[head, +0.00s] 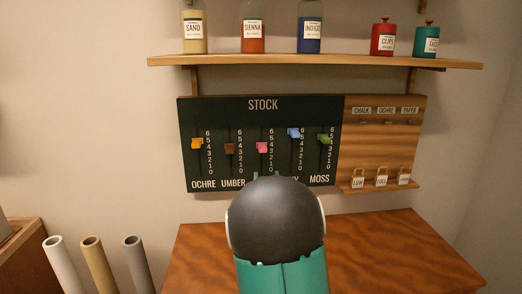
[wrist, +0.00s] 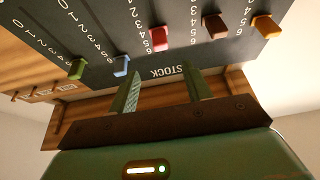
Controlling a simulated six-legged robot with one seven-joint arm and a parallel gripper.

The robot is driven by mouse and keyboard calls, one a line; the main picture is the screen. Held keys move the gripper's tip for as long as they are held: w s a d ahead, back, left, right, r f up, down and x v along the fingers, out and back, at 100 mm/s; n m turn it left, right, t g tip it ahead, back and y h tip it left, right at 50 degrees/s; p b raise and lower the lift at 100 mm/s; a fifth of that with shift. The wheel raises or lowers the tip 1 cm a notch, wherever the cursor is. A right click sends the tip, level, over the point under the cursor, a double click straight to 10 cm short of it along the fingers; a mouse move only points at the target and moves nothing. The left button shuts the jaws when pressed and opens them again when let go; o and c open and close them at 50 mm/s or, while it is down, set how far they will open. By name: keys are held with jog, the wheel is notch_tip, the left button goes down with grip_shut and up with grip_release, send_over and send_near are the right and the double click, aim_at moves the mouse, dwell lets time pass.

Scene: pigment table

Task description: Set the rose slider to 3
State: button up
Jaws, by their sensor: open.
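The rose slider's pink knob (head: 262,148) is in the middle column of the dark STOCK board (head: 215,112), near the 4 mark. In the wrist view, which shows the board upside down, the pink knob (wrist: 158,39) lies beyond my fingertips, roughly in line with the gap between them. My gripper (wrist: 162,77) is open and empty, its two green fingers apart and not visibly touching any knob. In the head view my dark round wrist hides most of the gripper and the rose label.
The brown umber knob (head: 230,149) and blue knob (head: 294,132) flank the rose column. The ochre knob (head: 197,143) and green moss knob (head: 325,138) are farther out. A jar shelf (head: 300,61) hangs above. A wooden table (head: 400,245) is below.

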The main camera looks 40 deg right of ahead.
aim_at(263, 152)
jog(key=x, duration=1.3)
jog(key=shift+w+d+r, duration=0.1)
jog(key=shift+w+r, duration=0.05)
jog(key=shift+w, duration=0.05)
